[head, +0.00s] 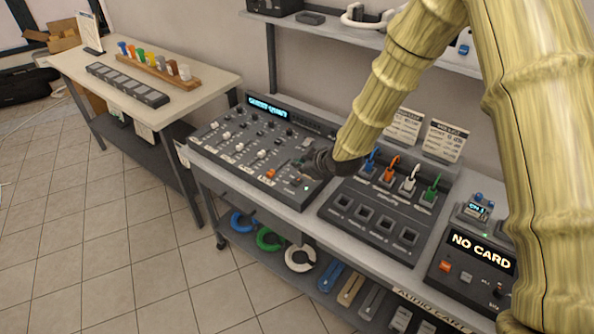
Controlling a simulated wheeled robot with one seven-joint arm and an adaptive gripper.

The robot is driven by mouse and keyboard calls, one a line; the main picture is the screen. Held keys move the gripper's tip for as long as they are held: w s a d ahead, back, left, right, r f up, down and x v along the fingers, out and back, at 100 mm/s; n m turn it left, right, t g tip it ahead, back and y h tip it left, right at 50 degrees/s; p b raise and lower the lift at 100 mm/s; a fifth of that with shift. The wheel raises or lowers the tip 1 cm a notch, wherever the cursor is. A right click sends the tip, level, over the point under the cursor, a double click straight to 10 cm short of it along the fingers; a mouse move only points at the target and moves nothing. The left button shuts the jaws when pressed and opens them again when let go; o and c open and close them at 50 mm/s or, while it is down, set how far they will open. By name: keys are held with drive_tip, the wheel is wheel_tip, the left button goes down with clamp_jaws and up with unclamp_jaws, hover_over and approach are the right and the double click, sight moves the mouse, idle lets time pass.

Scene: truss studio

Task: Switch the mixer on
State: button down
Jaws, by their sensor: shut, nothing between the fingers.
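The mixer (233,148) is a dark grey slanted console at the left end of the cart top. It has rows of knobs and white and orange fader caps. Its lit blue display (270,107) shows text that is hard to read, perhaps "GUEST QUIET". My gripper (302,167) is shut and empty, low over the right part of the mixer's panel. I cannot tell whether the fingertips touch it. My gripper and wrist hide some controls there, so I cannot make out a power switch.
A patch panel (370,236) with coloured plugs stands right of the mixer. A recorder reading "NO CARD" (480,262) is further right. A shelf (345,32) runs above, and a side table (215,85) stands left. The tiled floor is open.

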drive_tip(key=shift+b+v, duration=0.7)
drive_tip(key=shift+v, duration=1.7)
drive_tip(key=shift+w+d, duration=0.1)
drive_tip(key=shift+w, duration=0.05)
